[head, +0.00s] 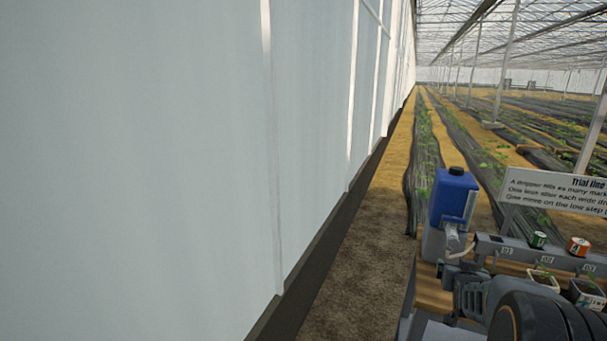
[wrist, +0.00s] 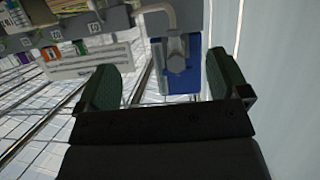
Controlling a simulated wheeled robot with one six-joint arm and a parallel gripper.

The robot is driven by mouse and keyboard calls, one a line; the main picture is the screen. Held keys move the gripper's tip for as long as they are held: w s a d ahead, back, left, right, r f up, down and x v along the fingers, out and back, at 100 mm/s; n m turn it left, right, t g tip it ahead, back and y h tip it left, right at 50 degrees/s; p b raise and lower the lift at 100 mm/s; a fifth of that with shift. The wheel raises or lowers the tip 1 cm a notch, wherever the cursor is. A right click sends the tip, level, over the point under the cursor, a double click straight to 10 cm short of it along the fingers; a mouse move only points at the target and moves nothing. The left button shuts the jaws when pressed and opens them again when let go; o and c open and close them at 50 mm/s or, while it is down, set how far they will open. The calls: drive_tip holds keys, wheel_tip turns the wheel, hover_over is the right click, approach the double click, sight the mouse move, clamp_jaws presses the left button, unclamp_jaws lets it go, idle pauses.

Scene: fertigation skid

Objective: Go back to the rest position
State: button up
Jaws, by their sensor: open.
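My gripper (wrist: 165,85) shows in the wrist view with its two dark green finger pads wide apart and nothing between them. The wrist view is upside down, with the greenhouse roof low in the picture. Beyond the fingers is the blue tank (wrist: 178,77) with its grey fitting.
A white sign (head: 560,192) rises behind. A pale wall (head: 150,160) fills the left; bare soil (head: 365,240) lies between.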

drive_tip(key=s+a+f+g+y+p, duration=0.2)
drive_tip(key=s+a+g, duration=0.2)
drive_tip(key=s+a, duration=0.2)
drive_tip(key=s+a+r+n+g+y+p, duration=0.2)
drive_tip(key=s+a+r+p, duration=0.3)
drive_tip(key=a, duration=0.5)
drive_tip(key=s+a+r+n+g+y+p, duration=0.2)
drive_tip(key=s+a+r+p, duration=0.3)
drive_tip(key=s+a+r, duration=0.3)
drive_tip(key=shift+s+a+n+g, duration=0.3)
drive_tip(key=shift+s+a+n, duration=0.3)
drive_tip(key=shift+a, duration=0.45)
drive_tip(key=shift+w, duration=0.1)
